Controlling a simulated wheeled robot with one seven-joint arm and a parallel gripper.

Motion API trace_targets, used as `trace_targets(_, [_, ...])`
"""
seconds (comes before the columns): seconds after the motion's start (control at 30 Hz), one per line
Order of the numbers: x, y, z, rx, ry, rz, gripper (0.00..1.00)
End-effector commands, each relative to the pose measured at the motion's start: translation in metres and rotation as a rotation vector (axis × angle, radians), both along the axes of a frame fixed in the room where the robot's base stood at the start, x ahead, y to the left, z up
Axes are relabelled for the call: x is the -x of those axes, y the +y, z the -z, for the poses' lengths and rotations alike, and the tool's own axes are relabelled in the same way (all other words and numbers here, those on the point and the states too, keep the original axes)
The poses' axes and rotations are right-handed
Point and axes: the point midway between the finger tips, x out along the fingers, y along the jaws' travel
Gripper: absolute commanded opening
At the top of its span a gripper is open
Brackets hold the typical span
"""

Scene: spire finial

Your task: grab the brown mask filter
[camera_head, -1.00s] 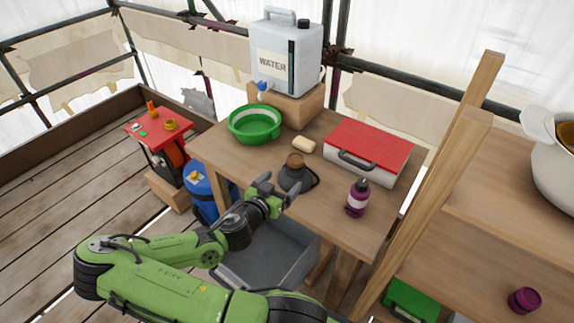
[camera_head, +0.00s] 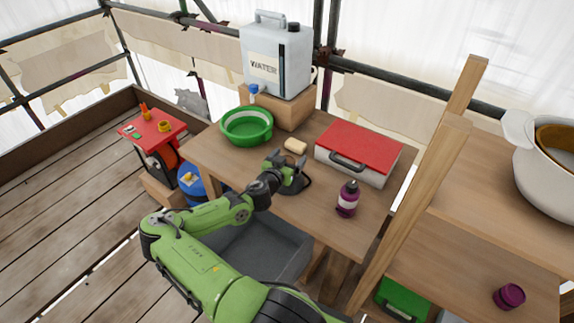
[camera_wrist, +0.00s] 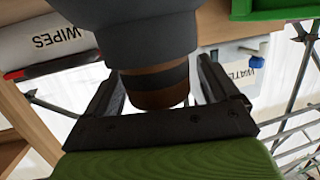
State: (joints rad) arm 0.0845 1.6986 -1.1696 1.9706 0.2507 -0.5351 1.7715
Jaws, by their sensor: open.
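The brown mask filter (camera_wrist: 158,88) sits on a dark grey mask (camera_wrist: 150,32), seen upside down in the wrist view. The mask rests on the wooden table (camera_head: 325,216), partly visible behind my gripper (camera_head: 286,168) in the head view. My gripper (camera_wrist: 160,80) is open, with one finger on each side of the brown filter. Gaps show beside the filter, though I cannot tell whether a fingertip touches it. The filter is mostly hidden by my gripper in the head view.
A green basin (camera_head: 232,137), soap bar (camera_head: 296,146), red-lidded case (camera_head: 366,145) and purple bottle (camera_head: 347,200) surround the mask. A water container (camera_head: 262,65) stands on a wooden block behind. A wooden post (camera_head: 425,190) rises at right. A grey bin (camera_head: 262,255) is below the table front.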

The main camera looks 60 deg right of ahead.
Motion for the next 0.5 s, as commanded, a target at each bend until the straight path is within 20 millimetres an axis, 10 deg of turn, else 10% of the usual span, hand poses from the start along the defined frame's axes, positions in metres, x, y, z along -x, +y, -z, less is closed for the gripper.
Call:
trace_targets(0.23, [-0.0004, -0.0051, 0.0016, 0.0, 0.0, 0.0, 0.88])
trace_targets(0.5, [-0.0004, -0.0047, 0.0017, -0.001, 0.0, 0.0, 0.48])
